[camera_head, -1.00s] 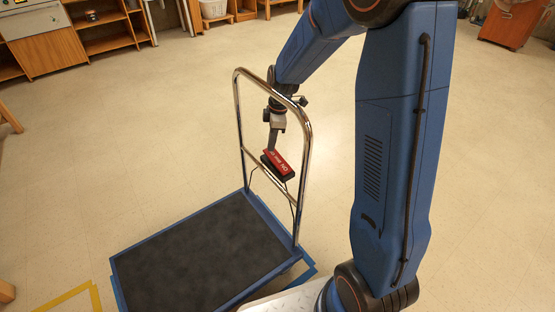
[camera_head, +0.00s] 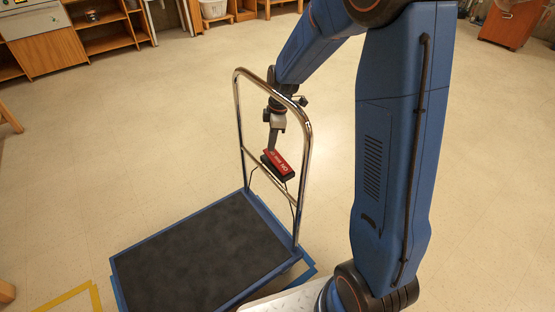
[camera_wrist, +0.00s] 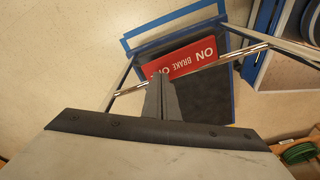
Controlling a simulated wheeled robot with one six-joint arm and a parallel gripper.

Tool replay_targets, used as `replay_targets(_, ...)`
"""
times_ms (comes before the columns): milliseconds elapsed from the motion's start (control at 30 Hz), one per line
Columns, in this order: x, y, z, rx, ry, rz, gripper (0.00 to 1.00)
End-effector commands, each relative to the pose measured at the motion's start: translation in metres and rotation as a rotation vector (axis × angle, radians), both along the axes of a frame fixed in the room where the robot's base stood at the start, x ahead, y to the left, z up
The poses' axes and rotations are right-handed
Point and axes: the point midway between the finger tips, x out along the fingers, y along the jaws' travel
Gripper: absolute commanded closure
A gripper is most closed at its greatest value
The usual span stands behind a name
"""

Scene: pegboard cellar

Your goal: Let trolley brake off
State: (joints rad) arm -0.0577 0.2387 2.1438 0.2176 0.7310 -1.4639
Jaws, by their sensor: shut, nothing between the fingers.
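The trolley has a dark deck (camera_head: 200,255) with a blue frame and an upright chrome handle (camera_head: 306,140). A red brake plate (camera_head: 281,161) with a black part below it sits at the handle's lower crossbar. In the wrist view the brake plate (camera_wrist: 190,58) reads "ON" and "BRAKE"; the last word is partly hidden by my fingers. My gripper (camera_head: 271,149) is shut and empty, its tips at the end of the plate by the partly hidden word. In the wrist view my gripper (camera_wrist: 160,80) overlaps that end; I cannot tell whether it touches.
Blue tape marks the floor around the trolley, and yellow tape (camera_head: 70,294) lies at the lower left. Wooden shelves (camera_head: 105,30) stand at the back left. A wooden cabinet (camera_head: 510,24) stands at the back right. The floor beyond the handle is clear.

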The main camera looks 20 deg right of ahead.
Motion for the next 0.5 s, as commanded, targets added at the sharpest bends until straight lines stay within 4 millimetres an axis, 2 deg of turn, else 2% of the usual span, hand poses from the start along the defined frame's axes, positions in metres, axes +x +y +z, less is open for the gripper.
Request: replay_targets(500, 0.0001, 0.0000, -0.0055, 0.000, 0.000, 0.000, 1.00)
